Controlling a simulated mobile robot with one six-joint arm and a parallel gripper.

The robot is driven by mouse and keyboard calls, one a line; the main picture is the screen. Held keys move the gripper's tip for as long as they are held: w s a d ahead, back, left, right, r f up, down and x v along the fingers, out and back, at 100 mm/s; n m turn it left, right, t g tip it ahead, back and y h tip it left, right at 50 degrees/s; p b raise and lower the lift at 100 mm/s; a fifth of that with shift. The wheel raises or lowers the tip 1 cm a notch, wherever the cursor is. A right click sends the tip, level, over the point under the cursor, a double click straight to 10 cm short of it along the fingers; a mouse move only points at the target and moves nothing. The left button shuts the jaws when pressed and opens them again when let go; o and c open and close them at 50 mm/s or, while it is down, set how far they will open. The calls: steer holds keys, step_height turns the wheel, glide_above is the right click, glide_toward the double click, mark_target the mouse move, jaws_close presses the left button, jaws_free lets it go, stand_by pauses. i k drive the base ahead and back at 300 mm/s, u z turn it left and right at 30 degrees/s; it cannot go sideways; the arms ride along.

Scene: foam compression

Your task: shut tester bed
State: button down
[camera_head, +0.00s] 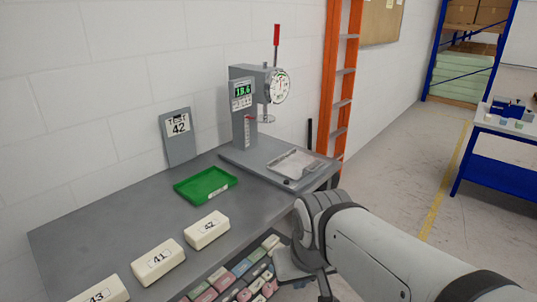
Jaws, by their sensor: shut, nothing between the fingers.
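The foam tester (242,118) stands at the back right of the grey bench. It has a lit green display, a round dial and a raised red lever (276,35). Its bed (297,165) is a pale, shallow tray at the front right of the base, out from under the round press foot (266,118). I see no foam block on the bed. My gripper (318,290) is low at the bottom of the picture, in front of the bench edge and apart from the bed. It is shut and empty; its fingertips are partly cut off.
A green tray (206,185) lies empty left of the tester. Cream blocks labelled 42 (207,230), 41 (158,262) and 43 (100,291) line the front edge. A "TEST 42" sign (179,137) stands behind. Many coloured blocks sit below the bench edge. An orange ladder (342,90) is behind.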

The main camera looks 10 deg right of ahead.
mark_target(294, 166)
steer(key=i, duration=1)
steer(key=z, duration=0.05)
